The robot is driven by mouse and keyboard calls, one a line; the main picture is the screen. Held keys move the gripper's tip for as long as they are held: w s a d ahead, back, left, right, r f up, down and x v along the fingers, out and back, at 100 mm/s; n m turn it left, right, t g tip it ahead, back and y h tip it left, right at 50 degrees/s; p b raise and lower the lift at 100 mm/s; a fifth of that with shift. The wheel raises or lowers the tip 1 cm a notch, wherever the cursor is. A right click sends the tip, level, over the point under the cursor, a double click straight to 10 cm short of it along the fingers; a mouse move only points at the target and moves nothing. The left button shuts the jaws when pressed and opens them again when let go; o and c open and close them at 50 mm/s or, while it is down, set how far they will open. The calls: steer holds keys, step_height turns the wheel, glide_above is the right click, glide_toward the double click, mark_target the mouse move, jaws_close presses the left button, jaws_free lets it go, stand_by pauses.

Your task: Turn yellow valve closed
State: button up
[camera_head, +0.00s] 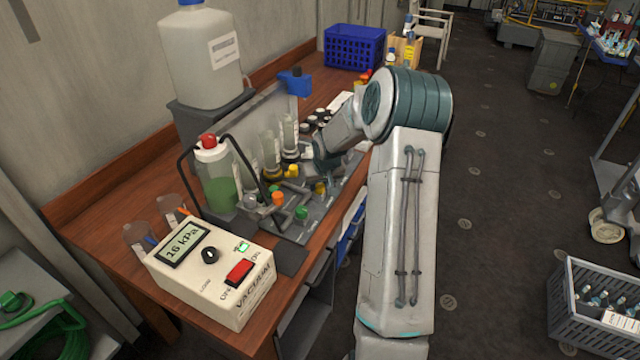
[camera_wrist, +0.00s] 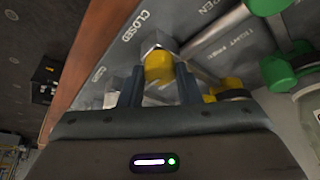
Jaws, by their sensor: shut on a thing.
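The yellow valve knob (camera_wrist: 159,68) sits on a metal fitting on a grey panel (camera_wrist: 110,72), near a printed "CLOSED" label. My gripper (camera_wrist: 160,85) has its two dark fingers on either side of the knob and is shut on it. In the head view my gripper (camera_head: 322,160) reaches down to the valve panel (camera_head: 325,212), and the arm partly hides it. A yellow knob (camera_head: 320,187) shows beside the gripper there. I cannot tell the valve's exact turn angle.
Orange (camera_head: 277,198) and green (camera_head: 301,212) knobs stand close by on the panel. A bottle of green liquid (camera_head: 217,180), a vacuum box (camera_head: 212,270) reading 16 kPa and glass cylinders (camera_head: 270,150) crowd the bench. The floor to the right is mostly open.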

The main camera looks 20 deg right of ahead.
steer(key=shift+f+b, duration=0.1)
steer(key=shift+b, duration=0.25)
steer(key=shift+a+f+m+b, duration=0.15)
steer(key=shift+m+b, duration=0.45)
steer(key=shift+b, duration=0.35)
steer(key=m+h+b, duration=0.1)
steer(key=m+b, duration=0.1)
steer(key=b, duration=0.2)
steer(key=shift+w+a+f, duration=0.1)
steer(key=m+g+h+b, duration=0.1)
steer(key=m+b, duration=0.2)
steer(key=m, duration=0.1)
steer(key=m+h+b, duration=0.1)
steer(key=shift+a+r+m+g+b, duration=0.1)
steer(key=shift+r+m+g+b, duration=0.2)
steer(key=shift+g, duration=0.1)
steer(key=m, duration=0.2)
steer(key=m+g, duration=0.1)
steer(key=m, duration=0.1)
steer(key=shift+w+m+g+h, duration=0.15)
steer(key=shift+m+g+h, duration=0.15)
steer(key=shift+h, duration=0.1)
steer(key=shift+w+m+g+p, duration=0.1)
steer(key=shift+m+g+p, duration=0.6)
steer(key=shift+m, duration=1.5)
